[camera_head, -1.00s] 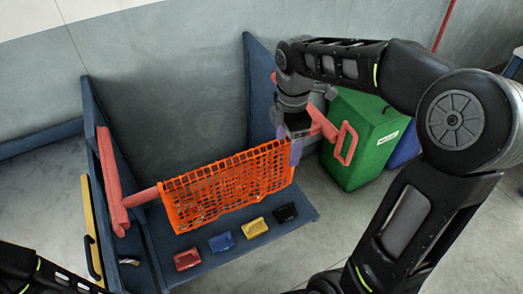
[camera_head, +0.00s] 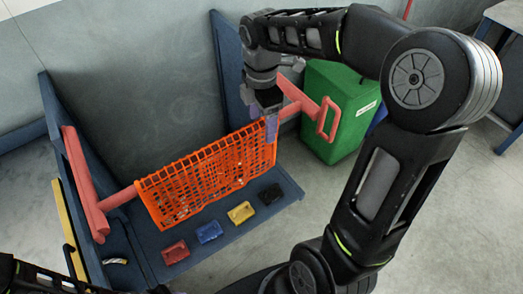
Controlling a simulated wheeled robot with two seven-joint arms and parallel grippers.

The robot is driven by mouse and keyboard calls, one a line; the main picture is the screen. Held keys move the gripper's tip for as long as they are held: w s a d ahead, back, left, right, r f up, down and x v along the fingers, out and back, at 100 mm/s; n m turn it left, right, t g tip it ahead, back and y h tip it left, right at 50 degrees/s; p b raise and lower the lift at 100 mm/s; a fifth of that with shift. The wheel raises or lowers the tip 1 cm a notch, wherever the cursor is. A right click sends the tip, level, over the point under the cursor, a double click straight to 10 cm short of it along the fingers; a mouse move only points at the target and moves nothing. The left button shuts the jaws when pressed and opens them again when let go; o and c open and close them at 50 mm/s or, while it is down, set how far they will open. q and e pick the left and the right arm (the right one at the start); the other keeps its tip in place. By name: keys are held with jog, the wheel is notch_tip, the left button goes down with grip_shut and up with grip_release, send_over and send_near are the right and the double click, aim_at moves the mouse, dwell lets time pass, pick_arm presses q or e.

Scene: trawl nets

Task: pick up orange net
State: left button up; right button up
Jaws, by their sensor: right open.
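The orange net (camera_head: 205,177) is a mesh basket hung on a pink bar between the two side walls of a blue stand. My right gripper (camera_head: 268,122) is at the net's upper right corner, pointing down, with its purple-tipped fingers beside the net's right end. It is open. I cannot tell whether a finger touches the mesh. My left arm (camera_head: 35,275) shows only as a dark part at the lower left corner, and its gripper is out of view.
The blue stand's shelf (camera_head: 215,262) holds a red tray (camera_head: 175,252), a blue tray (camera_head: 209,232), a yellow tray (camera_head: 241,212) and a black tray (camera_head: 270,194). A pink crank handle (camera_head: 328,118) sticks out right, before a green bin (camera_head: 335,85). Open floor lies at right.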

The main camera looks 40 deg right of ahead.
notch_tip(320, 180, down, 8)
jog(key=b, duration=0.5)
jog(key=shift+f, duration=0.1)
jog(key=shift+b, duration=0.3)
jog(key=shift+f+b, duration=0.7)
jog(key=shift+f, duration=0.35)
jog(key=shift+r, duration=0.1)
jog(key=shift+c, duration=1.1)
jog(key=c, duration=1.2)
notch_tip(320, 180, up, 12)
jog(key=p, duration=1)
grip_shut()
